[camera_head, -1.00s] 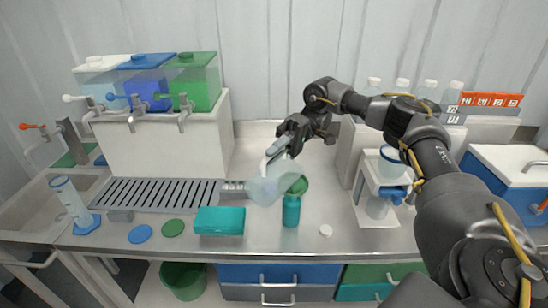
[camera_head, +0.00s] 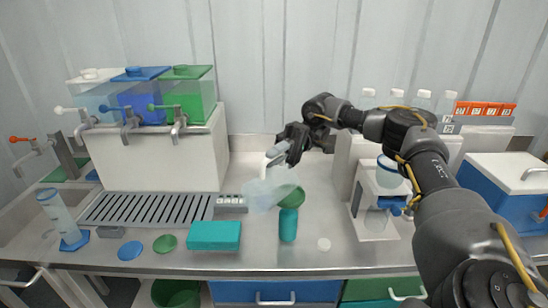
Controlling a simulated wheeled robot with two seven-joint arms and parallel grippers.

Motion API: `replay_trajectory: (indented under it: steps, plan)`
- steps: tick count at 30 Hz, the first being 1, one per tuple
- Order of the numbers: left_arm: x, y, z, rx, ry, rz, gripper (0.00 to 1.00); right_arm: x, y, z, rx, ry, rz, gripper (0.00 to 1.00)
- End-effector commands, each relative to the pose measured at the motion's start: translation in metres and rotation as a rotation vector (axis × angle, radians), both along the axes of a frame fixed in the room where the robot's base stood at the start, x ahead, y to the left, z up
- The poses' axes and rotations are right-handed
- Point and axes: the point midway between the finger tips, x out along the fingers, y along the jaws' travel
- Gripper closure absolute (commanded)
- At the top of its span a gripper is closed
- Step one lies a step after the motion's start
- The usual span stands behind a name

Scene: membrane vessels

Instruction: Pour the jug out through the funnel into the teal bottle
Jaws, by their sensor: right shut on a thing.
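The pale, see-through jug (camera_head: 262,196) is held tilted just left of the green funnel (camera_head: 292,197), its right side overlapping the funnel in the picture. The funnel sits on top of the teal bottle (camera_head: 288,226), which stands upright near the front of the counter. My right gripper (camera_head: 276,158) is above the jug and shut on its white handle. I cannot make out any liquid stream or how much is in the jug. My left gripper is not in view.
A teal box (camera_head: 214,236) lies left of the bottle, and a small white cap (camera_head: 324,244) lies to its right. A drain grate (camera_head: 150,208) is behind the box. A white stand (camera_head: 379,213) is on the right. Tanks with taps stand at the back left.

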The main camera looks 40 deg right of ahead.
Motion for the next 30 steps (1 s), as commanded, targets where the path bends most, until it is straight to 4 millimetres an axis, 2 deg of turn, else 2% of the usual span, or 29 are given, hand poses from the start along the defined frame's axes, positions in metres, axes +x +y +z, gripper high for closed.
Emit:
replay_trajectory:
  steps: [30]
  plan:
    - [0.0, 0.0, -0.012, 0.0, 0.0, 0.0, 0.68, 0.006, -0.022, 0.005, 0.169, 0.047, 0.0, 1.0]
